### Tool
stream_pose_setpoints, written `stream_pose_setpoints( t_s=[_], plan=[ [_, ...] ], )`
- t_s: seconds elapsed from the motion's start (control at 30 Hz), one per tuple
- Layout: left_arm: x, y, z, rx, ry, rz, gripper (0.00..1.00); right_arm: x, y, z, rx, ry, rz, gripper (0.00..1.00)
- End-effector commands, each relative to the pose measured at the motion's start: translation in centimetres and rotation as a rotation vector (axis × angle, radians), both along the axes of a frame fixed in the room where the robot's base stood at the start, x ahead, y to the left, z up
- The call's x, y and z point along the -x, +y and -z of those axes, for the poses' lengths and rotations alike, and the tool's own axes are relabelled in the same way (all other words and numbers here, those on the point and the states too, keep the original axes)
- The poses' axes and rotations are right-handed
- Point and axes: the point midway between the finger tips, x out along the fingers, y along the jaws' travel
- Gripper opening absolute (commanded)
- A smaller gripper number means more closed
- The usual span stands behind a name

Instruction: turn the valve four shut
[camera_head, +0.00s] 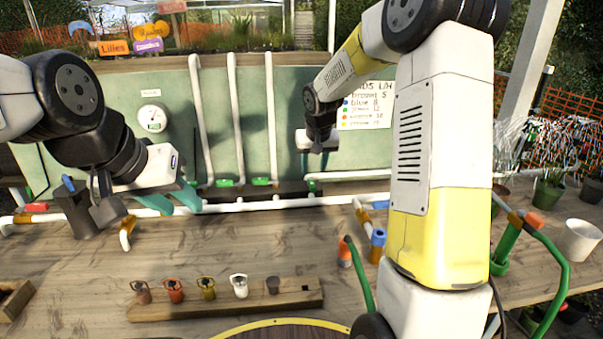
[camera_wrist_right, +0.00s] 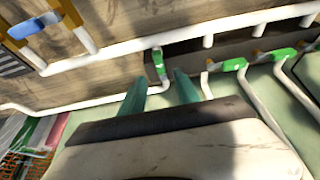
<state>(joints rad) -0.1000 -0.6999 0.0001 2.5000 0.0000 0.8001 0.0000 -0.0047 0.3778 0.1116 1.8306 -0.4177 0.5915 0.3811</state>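Several green valve handles sit along the white pipes at the foot of the green board. No valve number is readable, so I cannot tell which is valve four. My right gripper (camera_head: 318,162) hangs above the rightmost green handle (camera_head: 311,184). In the right wrist view its two teal fingers (camera_wrist_right: 159,77) are apart, with a green handle (camera_wrist_right: 158,63) just beyond and between the tips; contact is not visible. Two other green handles (camera_wrist_right: 235,64) (camera_wrist_right: 283,54) lie to the right, turned a different way in the picture. My left gripper (camera_head: 172,202) is open and empty, over the pipe at the left.
A round gauge (camera_head: 152,118) and a written sign (camera_head: 366,105) are on the board. A wooden rack (camera_head: 190,306) with several small coloured pieces lies in front. A blue-handled fitting (camera_head: 377,237) stands near my right arm. The table middle is clear.

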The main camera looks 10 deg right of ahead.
Motion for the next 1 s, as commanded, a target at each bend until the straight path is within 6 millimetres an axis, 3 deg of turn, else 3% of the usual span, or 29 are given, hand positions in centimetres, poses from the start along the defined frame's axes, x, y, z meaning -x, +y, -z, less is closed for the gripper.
stream_pose_setpoints(
  t_s=[0.43, 0.83, 1.0],
  plan=[
    [0.0, 0.0, 0.0, 0.000, 0.000, 0.000, 0.36, -2.3, 0.0, 6.0, 0.000, 0.004, 0.000, 0.38],
    [0.0, 0.0, 0.0, 0.000, 0.000, 0.000, 0.36, -2.8, 0.0, 6.8, 0.000, 0.001, 0.000, 0.38],
    [0.0, 0.0, 0.0, 0.000, 0.000, 0.000, 0.36, -2.8, 0.0, 6.8, 0.000, 0.001, 0.000, 0.07]
  ],
)
